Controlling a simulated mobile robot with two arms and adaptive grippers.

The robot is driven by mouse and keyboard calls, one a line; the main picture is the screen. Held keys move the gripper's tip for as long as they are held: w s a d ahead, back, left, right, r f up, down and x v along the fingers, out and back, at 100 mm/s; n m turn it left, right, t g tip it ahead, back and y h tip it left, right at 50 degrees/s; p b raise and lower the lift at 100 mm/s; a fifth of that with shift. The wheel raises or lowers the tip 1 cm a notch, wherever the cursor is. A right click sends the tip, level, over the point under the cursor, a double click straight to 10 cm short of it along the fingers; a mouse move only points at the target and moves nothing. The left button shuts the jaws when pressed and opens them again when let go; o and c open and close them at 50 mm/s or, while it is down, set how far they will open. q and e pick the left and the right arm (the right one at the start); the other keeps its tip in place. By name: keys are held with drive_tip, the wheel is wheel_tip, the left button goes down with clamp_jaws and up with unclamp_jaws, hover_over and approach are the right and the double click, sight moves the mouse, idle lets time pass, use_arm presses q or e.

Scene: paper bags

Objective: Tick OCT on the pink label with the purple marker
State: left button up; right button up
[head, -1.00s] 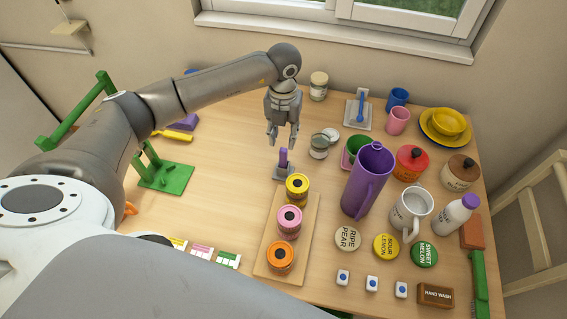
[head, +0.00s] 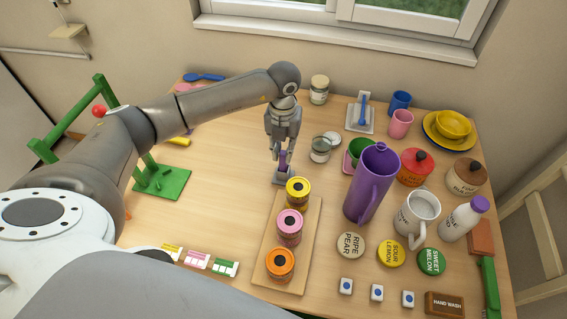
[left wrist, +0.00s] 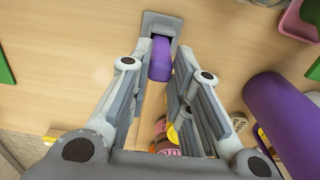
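The purple marker (head: 282,161) stands upright in a small grey holder (head: 283,178) near the middle of the table; both also show in the left wrist view, the marker (left wrist: 160,62) and its holder (left wrist: 160,24). My left gripper (head: 283,153) points down over the marker. In the left wrist view its fingers (left wrist: 162,78) are apart, with the marker's top between them and a gap visible on the left side. The pink label (head: 197,260) lies at the table's front left, between a yellow and a green label; its print is too small to read. My right gripper is not in view.
A wooden board (head: 265,251) with yellow, pink and orange tins stands just in front of the holder. A tall purple jug (head: 369,185) stands to the right. A green stand (head: 165,182) is at the left. The table between stand and board is clear.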

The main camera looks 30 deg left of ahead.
use_arm(q)
clamp_jaws()
drive_tip(key=shift+r, duration=0.2)
drive_tip(key=shift+r+p, duration=0.45)
drive_tip(key=shift+r, duration=0.1)
drive_tip(key=shift+r+p, duration=1.9)
drive_tip(key=shift+r, duration=1.2)
